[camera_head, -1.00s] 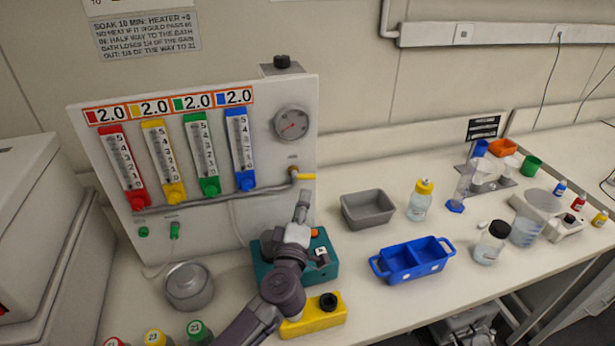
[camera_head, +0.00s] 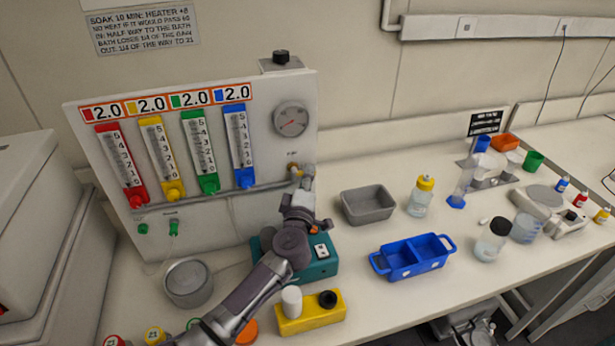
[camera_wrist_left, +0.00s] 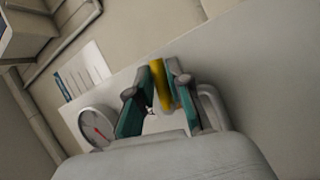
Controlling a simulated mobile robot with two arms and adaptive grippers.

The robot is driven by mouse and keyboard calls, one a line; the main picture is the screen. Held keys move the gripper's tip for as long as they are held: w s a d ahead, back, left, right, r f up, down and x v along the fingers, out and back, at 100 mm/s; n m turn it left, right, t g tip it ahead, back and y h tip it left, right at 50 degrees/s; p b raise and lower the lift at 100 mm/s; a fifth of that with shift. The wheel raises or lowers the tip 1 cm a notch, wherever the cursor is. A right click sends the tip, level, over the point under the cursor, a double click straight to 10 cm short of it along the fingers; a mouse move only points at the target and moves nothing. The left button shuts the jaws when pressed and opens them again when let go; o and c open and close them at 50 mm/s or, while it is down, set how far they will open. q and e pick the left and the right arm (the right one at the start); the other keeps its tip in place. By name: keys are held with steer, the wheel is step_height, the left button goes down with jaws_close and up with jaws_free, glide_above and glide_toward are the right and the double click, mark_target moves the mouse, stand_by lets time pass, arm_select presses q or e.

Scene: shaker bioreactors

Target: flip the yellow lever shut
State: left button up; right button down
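The yellow lever (camera_wrist_left: 160,84) shows in the left wrist view between the two fingers of my left gripper (camera_wrist_left: 159,80). The fingers lie close on either side of it; I cannot tell whether both touch it. In the head view my left gripper (camera_head: 303,173) is at the valve on the lower right of the flowmeter panel (camera_head: 270,210), at the end of the grey pipe, and hides most of the lever. A bit of brass or yellow (camera_head: 293,167) shows just left of the fingers. My right gripper is not in view.
The round gauge (camera_head: 291,119) sits above the valve. Below my arm stand a teal box (camera_head: 322,268) and a yellow block (camera_head: 312,318). A grey tub (camera_head: 368,206) and blue tray (camera_head: 412,258) are to the right. A metal pot (camera_head: 188,283) is left.

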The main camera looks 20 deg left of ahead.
arm_select(q)
jaws_close()
steer(key=n+b, duration=0.2)
steer(key=shift+r+n+t, duration=0.3)
steer(key=shift+t, duration=0.1)
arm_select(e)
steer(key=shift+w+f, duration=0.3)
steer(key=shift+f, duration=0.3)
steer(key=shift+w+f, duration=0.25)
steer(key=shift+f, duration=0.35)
arm_select(q)
steer(key=o, duration=0.6)
jaws_free()
steer(key=shift+c, duration=0.2)
steer(key=v, duration=1.2)
steer(key=shift+d, duration=0.2)
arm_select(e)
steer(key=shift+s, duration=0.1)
